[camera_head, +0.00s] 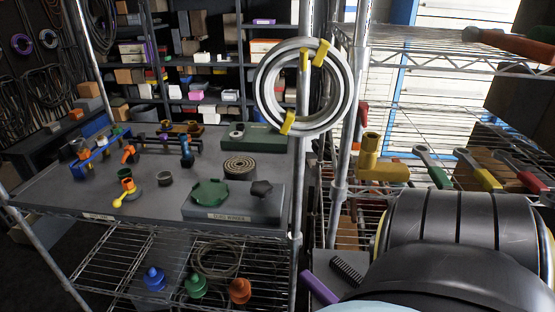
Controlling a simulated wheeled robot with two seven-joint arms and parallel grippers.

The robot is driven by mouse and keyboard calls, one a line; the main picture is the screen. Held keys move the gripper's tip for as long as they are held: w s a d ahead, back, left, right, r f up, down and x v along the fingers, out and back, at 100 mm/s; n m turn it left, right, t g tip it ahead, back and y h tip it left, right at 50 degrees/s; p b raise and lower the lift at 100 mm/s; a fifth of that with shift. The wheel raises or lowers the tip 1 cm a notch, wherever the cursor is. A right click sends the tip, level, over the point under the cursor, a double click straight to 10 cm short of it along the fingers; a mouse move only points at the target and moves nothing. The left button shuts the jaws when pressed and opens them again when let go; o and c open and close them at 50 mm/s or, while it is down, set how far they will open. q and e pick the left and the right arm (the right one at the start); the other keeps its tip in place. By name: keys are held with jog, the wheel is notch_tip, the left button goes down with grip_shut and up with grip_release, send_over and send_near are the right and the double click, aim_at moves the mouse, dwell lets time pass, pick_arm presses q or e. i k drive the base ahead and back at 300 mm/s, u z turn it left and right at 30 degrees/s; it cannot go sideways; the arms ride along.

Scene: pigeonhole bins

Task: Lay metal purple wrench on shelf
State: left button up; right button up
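A purple bar-shaped piece (318,288) shows at the bottom, right of centre. It may be the purple wrench, but its lower part is cut off or covered, so I cannot tell. Several wrenches with silver heads and coloured handles lie on the right wire shelf, among them a green one (436,170), a yellow one (486,177) and a red one (530,181). Neither of my grippers is in view.
A large dark rounded body fills the bottom right and hides the shelf behind it. Coiled white hose (266,91) hangs on the middle post. The left grey shelf (90,188) holds valves, a green lid and a coil, with bare room at its front left.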

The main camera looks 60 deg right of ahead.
aim_at(422, 40)
jog(key=u, duration=0.5)
jog(key=k, duration=2.2)
jog(key=z, duration=1.35)
jog(key=i, duration=1)
